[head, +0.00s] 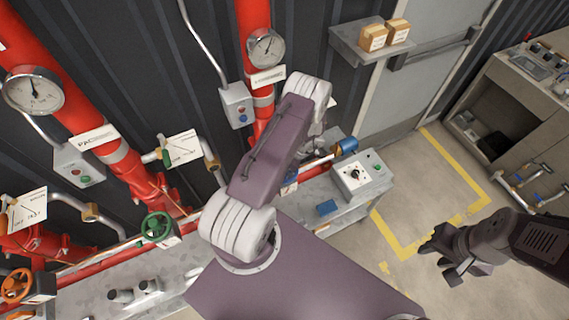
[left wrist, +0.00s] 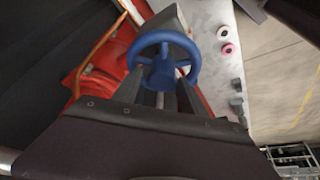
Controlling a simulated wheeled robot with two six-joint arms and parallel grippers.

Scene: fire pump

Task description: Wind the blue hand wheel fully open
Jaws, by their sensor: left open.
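The blue hand wheel (left wrist: 164,39) is near the top middle of the left wrist view, on a grey stem in front of red pipework. My left gripper (left wrist: 161,75) is open, with one finger on each side of the wheel's lower part. I cannot tell whether the fingers touch the rim. In the head view my left arm covers the wheel and the gripper. My right gripper (head: 440,262) is open and empty over the floor at the right of the head view.
A green hand wheel (head: 156,227) and an orange one (head: 16,286) are at the left. A shelf with two small boxes (head: 373,37) hangs above.

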